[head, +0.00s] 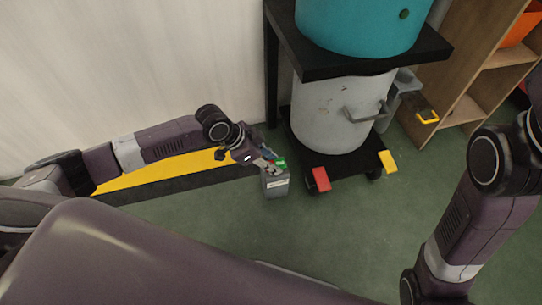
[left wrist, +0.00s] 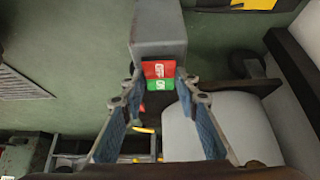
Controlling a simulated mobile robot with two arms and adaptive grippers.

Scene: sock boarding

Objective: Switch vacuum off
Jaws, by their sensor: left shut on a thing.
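The vacuum's grey switch box (head: 276,187) sits at the middle of the head view, left of the cart. In the left wrist view the box (left wrist: 158,30) carries a rocker (left wrist: 160,74) with a red half and a green half, both with lettering. Which half is pressed in cannot be told. My left gripper (head: 270,163) is at the box; in the left wrist view its fingertips (left wrist: 159,82) close on either side of the rocker. The vacuum has a pale grey drum (head: 333,115) and a teal upper part (head: 352,22). My right gripper is out of view.
The drum stands on a black cart (head: 345,168) with red (head: 321,179) and yellow (head: 387,161) corner pieces. A wooden shelf (head: 490,75) stands to the right. A white wall is at the back left. The green floor in front is clear.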

